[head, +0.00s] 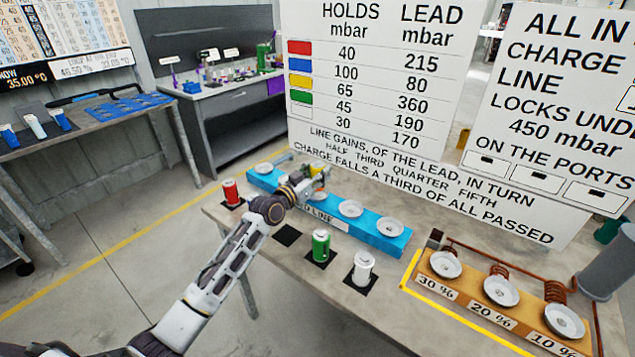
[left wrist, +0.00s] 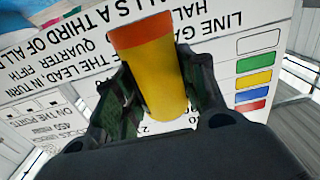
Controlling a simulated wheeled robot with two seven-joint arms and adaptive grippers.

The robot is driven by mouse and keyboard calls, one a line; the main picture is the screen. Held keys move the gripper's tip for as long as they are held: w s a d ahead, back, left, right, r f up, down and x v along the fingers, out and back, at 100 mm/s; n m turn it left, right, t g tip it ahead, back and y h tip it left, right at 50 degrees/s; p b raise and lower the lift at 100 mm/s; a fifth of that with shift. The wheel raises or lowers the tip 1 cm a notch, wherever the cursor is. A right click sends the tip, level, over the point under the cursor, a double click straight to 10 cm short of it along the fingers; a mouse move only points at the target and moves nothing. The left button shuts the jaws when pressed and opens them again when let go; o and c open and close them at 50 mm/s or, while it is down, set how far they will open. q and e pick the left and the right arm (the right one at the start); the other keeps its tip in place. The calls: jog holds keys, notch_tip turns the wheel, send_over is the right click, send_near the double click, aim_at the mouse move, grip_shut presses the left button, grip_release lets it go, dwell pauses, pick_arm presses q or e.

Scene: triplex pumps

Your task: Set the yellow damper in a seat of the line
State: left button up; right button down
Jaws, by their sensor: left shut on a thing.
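My left gripper (head: 314,178) is shut on the yellow damper (head: 317,170) and holds it over the blue line (head: 377,243). In the left wrist view the yellow damper (left wrist: 157,80), with its orange end, sits between the two fingers (left wrist: 155,95). The line has several round pale seats. A far-left seat (head: 263,168), a seat right of the gripper (head: 350,208) and the far-right seat (head: 390,227) show empty. Seats around the gripper are partly hidden. I cannot tell whether the damper touches a seat. My right gripper is not in view.
A red damper (head: 231,192), a green damper (head: 320,246) and a white damper (head: 362,268) stand on the table before the line, beside an empty black pad (head: 287,235). An orange block (head: 465,291) with labelled seats and copper coils stands right. Large sign boards (head: 400,160) stand behind.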

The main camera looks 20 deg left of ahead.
pick_arm(q)
notch_tip(320, 180, down, 3)
jog(key=shift+r, duration=0.15)
jog(key=shift+f, duration=0.35)
jog(key=shift+b, duration=0.3)
jog(key=o, duration=0.9)
jog(key=shift+f, duration=0.15)
jog(key=o, duration=0.4)
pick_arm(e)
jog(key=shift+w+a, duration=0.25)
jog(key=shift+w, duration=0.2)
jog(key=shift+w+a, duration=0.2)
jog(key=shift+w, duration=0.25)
